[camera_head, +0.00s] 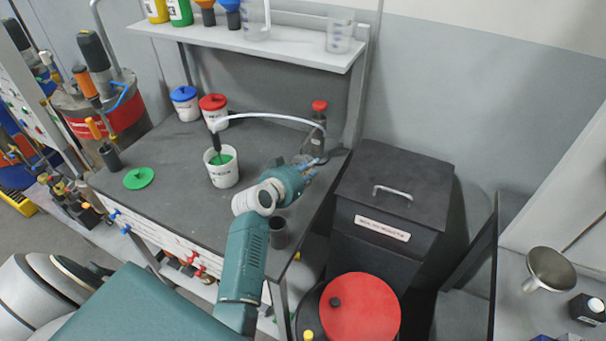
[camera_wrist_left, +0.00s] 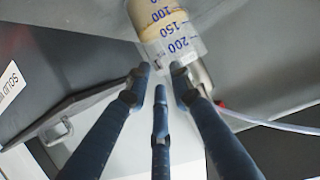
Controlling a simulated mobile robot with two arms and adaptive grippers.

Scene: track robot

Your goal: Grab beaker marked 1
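A clear beaker (camera_wrist_left: 166,30) with blue graduations and pale yellow contents shows at the top of the left wrist view, just ahead of my left gripper (camera_wrist_left: 160,80). Its three dark fingers are spread with nothing between them. I cannot tell whether the tips touch the beaker, and no mark 1 is readable. In the head view my left gripper (camera_head: 312,170) is over the right end of the workbench, in front of a red-capped bottle (camera_head: 319,113). The beaker ahead of it cannot be made out there. Two other clear beakers stand on the shelf, the left (camera_head: 257,20) and the right (camera_head: 340,34).
A white bucket (camera_head: 222,172) with green contents stands on the dark workbench (camera_head: 175,215), and a white hose (camera_head: 265,116) arches above it. The shelf (camera_head: 270,42) overhangs the back. A dark bin (camera_head: 397,180) and a red drum lid (camera_head: 360,308) stand at the right.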

